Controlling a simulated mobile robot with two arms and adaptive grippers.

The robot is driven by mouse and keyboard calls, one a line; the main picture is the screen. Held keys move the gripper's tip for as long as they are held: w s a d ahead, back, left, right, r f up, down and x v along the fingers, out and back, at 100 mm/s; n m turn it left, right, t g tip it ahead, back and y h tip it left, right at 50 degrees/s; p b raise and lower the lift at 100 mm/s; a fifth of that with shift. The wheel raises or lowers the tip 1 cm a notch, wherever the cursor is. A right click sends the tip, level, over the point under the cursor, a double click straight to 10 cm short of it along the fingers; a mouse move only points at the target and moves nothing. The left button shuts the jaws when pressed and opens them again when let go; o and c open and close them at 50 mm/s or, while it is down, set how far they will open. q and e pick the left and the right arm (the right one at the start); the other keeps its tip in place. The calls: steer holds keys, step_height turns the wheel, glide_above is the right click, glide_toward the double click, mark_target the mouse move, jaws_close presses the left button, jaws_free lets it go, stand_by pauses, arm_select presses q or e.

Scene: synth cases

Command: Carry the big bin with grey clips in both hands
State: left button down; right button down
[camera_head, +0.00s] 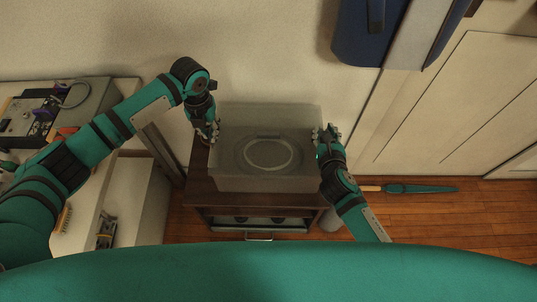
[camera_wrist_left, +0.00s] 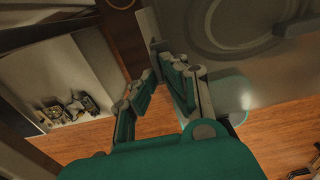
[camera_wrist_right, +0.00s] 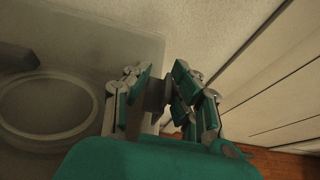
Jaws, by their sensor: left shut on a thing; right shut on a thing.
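The big bin (camera_head: 267,185) is a translucent grey box with a lid that has a round ring mark. It is in front of me over a dark wooden cabinet (camera_head: 200,185); I cannot tell whether it touches the top. My left gripper (camera_head: 211,133) is shut on the bin's left side, and its fingers (camera_wrist_left: 168,66) close at the bin's edge (camera_wrist_left: 245,75). My right gripper (camera_head: 326,133) is shut on the bin's right side. In the right wrist view its fingers (camera_wrist_right: 160,88) close around a grey clip (camera_wrist_right: 154,94) at the lid's edge.
A pale shelf unit (camera_head: 130,200) with tools stands at the left. A blue object (camera_head: 355,40) hangs on the wall at the upper right. A teal long-handled thing (camera_head: 420,189) lies on the wooden floor (camera_head: 440,220) by the pale door panels (camera_head: 450,120).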

arm_select(q)
steer(key=shift+w+r, duration=0.1)
steer(key=shift+r, duration=0.2)
arm_select(e)
steer(key=shift+w+r, duration=0.1)
steer(key=shift+r, duration=0.3)
